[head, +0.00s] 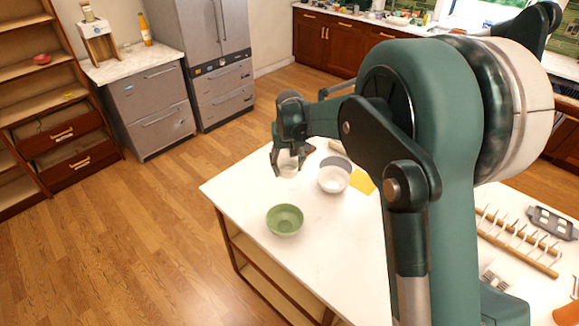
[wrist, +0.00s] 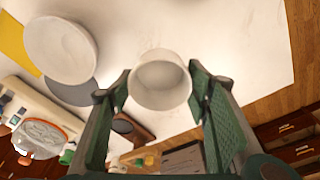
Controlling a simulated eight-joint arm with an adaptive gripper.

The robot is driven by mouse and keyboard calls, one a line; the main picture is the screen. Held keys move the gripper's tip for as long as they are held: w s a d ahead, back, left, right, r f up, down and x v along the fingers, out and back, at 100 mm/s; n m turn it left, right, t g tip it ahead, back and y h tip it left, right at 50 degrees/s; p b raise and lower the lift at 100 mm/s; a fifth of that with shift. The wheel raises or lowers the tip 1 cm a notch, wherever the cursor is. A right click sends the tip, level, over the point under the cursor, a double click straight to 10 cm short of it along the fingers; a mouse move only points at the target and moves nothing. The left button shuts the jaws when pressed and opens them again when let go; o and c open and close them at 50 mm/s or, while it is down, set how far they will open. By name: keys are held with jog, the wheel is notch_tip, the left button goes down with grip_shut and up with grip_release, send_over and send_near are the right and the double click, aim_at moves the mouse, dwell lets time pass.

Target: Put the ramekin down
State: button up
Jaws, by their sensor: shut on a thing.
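My gripper (head: 289,164) hangs over the far left part of the white table (head: 327,262). It is shut on a small white ramekin (head: 289,172), which sits between its fingertips. In the wrist view the ramekin (wrist: 161,82) shows between the two green fingers of my gripper (wrist: 160,90), with its round mouth visible. I cannot tell whether its base touches the table or hangs just above it.
A white bowl (head: 333,180) stands right of the ramekin, near a grey round piece (head: 336,162) and a yellow sheet (head: 364,183). A green bowl (head: 285,220) stands nearer the front. A wooden peg rack (head: 515,242) lies far right. Bare tabletop lies around the green bowl.

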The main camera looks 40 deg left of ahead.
dwell(0.3)
jog(key=w+d, duration=1.9)
jog(key=d, duration=0.4)
jog(key=w+d, duration=0.3)
jog(key=d, duration=0.6)
jog(key=w+d+r+m, duration=0.1)
jog(key=w+d, duration=0.3)
jog(key=d, duration=0.5)
jog(key=w+d, duration=0.4)
jog(key=d, duration=0.5)
jog(key=shift+d+r, duration=0.25)
jog(key=shift+d, duration=0.1)
jog(key=shift+f, duration=3.15)
jog(key=shift+f, duration=1.85)
